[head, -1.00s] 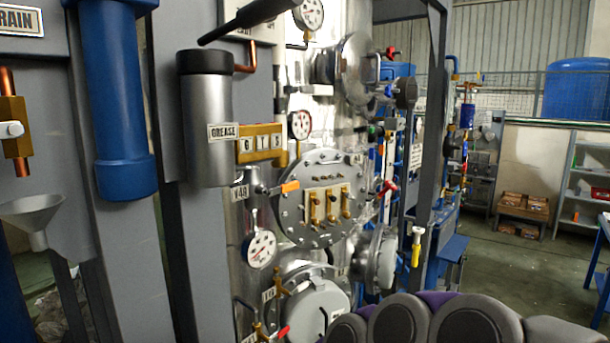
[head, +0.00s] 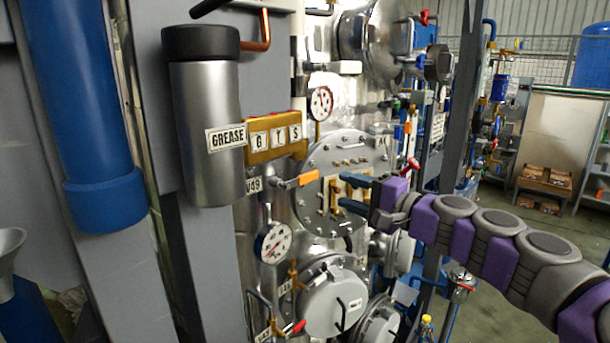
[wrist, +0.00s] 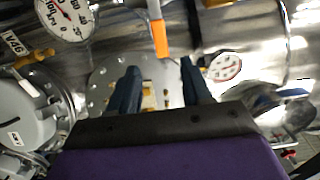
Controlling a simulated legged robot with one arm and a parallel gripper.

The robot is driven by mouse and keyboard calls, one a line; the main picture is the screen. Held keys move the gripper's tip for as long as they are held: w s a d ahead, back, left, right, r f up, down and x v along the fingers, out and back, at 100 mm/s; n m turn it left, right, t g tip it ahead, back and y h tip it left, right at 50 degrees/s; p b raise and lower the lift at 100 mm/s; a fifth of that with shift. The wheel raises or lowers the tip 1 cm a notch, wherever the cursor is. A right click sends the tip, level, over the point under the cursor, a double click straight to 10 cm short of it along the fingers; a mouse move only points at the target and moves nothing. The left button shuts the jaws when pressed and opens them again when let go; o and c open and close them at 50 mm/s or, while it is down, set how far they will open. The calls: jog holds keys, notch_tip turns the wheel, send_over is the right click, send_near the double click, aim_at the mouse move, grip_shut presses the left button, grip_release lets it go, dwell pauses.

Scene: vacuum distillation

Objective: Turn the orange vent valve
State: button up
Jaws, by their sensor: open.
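The orange vent valve handle (head: 308,177) sticks out to the right from a small brass-and-metal valve beside the V49 label (head: 253,185). In the wrist view the handle (wrist: 159,38) hangs downward at the top centre, its end between the lines of the two fingers and just beyond their tips. My gripper (head: 343,190) has two dark blue fingers pointing left, in front of the round bolted flange. It is open and empty, a little to the right of the handle in the head view. In the wrist view the gripper (wrist: 159,70) shows a clear gap between its fingers.
The bolted flange (head: 325,160) with brass fittings lies behind my fingers. A pressure gauge (head: 272,243) sits below the valve and another (head: 321,102) above. The grey grease cylinder (head: 205,120) juts out at left. A red-handled valve (head: 408,166) is near my wrist.

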aim_at(311, 179)
jog(key=x, duration=1.3)
jog(key=shift+a, duration=0.25)
jog(key=shift+c, duration=0.4)
jog(key=shift+f, duration=0.15)
grip_shut()
